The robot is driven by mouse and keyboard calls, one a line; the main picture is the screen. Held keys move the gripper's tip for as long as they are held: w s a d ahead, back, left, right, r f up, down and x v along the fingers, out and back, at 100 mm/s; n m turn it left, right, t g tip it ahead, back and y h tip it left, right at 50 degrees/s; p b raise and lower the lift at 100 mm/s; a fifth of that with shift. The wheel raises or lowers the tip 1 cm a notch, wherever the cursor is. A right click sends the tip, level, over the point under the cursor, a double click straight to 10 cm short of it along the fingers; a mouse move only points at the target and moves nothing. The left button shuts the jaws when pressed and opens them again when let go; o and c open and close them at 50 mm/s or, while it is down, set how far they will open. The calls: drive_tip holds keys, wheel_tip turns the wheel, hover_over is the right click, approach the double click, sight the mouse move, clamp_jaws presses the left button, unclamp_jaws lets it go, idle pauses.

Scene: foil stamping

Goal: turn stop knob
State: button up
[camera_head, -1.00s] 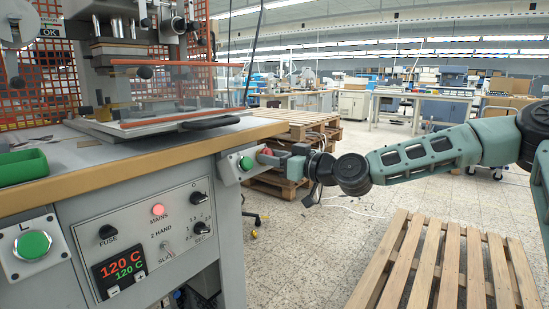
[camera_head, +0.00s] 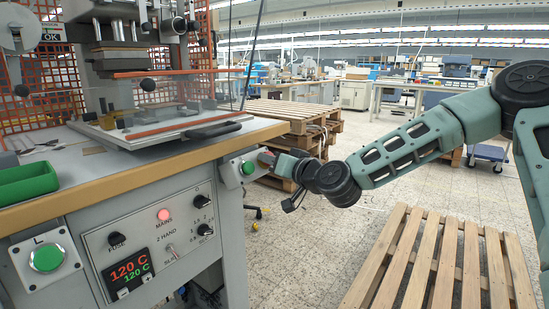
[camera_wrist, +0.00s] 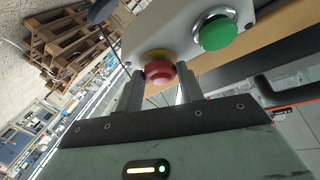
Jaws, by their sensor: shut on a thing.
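The red stop knob (camera_wrist: 160,72) with a yellow ring sits on a grey control box beside a green button (camera_wrist: 216,32) in the wrist view. My gripper (camera_wrist: 160,92) has one finger on each side of the knob and is shut on it. In the head view the green button (camera_head: 248,168) is on the right end of the machine, and my gripper (camera_head: 278,160) reaches in from the right beside it. The knob is mostly hidden there by my gripper.
The stamping machine (camera_head: 150,120) stands at left, with a panel (camera_head: 150,240) of knobs, a red lamp and a 120 C display. A green tray (camera_head: 25,182) lies on its table. Wooden pallets (camera_head: 440,262) lie on the floor at right and behind my gripper.

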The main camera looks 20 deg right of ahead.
idle(0.4)
drive_tip(key=o, duration=1)
